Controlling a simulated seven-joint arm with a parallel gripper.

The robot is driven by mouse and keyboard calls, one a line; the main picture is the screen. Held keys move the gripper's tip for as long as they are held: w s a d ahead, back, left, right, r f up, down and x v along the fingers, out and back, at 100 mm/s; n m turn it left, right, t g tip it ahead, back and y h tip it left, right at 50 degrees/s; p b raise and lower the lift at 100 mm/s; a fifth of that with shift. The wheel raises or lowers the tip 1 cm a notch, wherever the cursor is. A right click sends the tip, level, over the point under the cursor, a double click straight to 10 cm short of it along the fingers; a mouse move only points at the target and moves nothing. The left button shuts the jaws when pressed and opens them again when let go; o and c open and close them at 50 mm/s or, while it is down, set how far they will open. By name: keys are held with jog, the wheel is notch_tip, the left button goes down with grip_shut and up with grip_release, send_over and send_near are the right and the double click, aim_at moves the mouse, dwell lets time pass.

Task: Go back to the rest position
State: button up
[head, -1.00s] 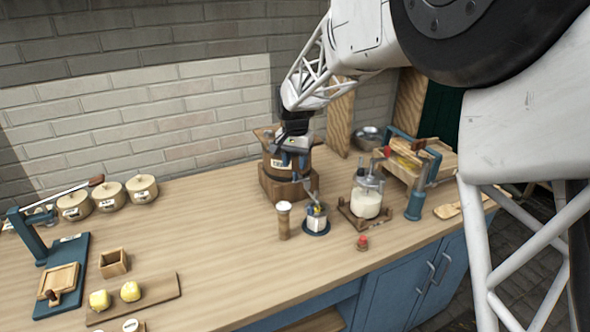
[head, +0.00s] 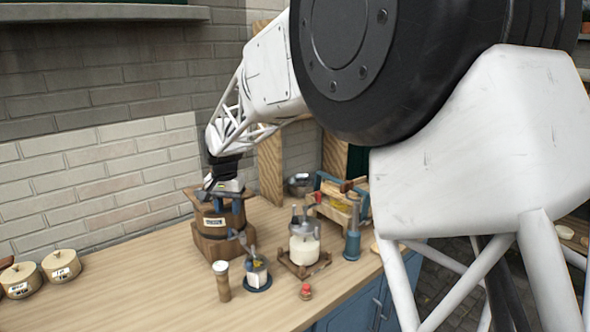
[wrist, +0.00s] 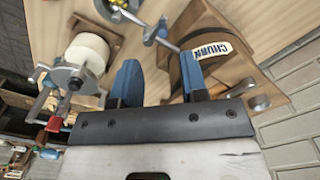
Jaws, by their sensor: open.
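My gripper (head: 226,203) is at the wooden churn (head: 208,247), just above its front side in the head view. In the wrist view my gripper (wrist: 161,78) has its two blue fingers wide apart with nothing held between them. The churn, with its "CHURN" label, also shows in the wrist view (wrist: 190,76), just beyond the right finger. A grey crank handle reaches from the churn toward the space between the fingers. Whether a finger touches the churn is hard to tell.
A glass jar of white stuff (head: 304,249) stands on a small wooden base right of the churn. A small pot (head: 257,275), a wooden shaker (head: 222,283), a red-topped item (head: 305,292) and a blue cylinder (head: 352,244) stand nearby. A brick wall (head: 100,185) rises behind.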

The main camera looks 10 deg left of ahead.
jog(key=s+d+r, duration=0.3)
jog(key=s+d, duration=0.2)
jog(key=d, duration=0.5)
jog(key=s+d+r+t, duration=0.1)
jog(key=s+d+r, duration=0.1)
jog(key=s+d, duration=0.5)
jog(key=s+d+r, duration=0.3)
jog(key=d, duration=0.9)
jog(key=s+d+f, duration=0.2)
jog(key=s+d, duration=0.6)
jog(key=s, duration=0.4)
jog(key=s+d+f+t, duration=0.1)
jog(key=s+d+f, duration=0.2)
jog(key=s+d, duration=0.5)
jog(key=s, duration=0.4)
jog(key=shift+d+f+t, duration=0.2)
jog(key=shift+t, duration=0.1)
jog(key=shift+c, duration=0.4)
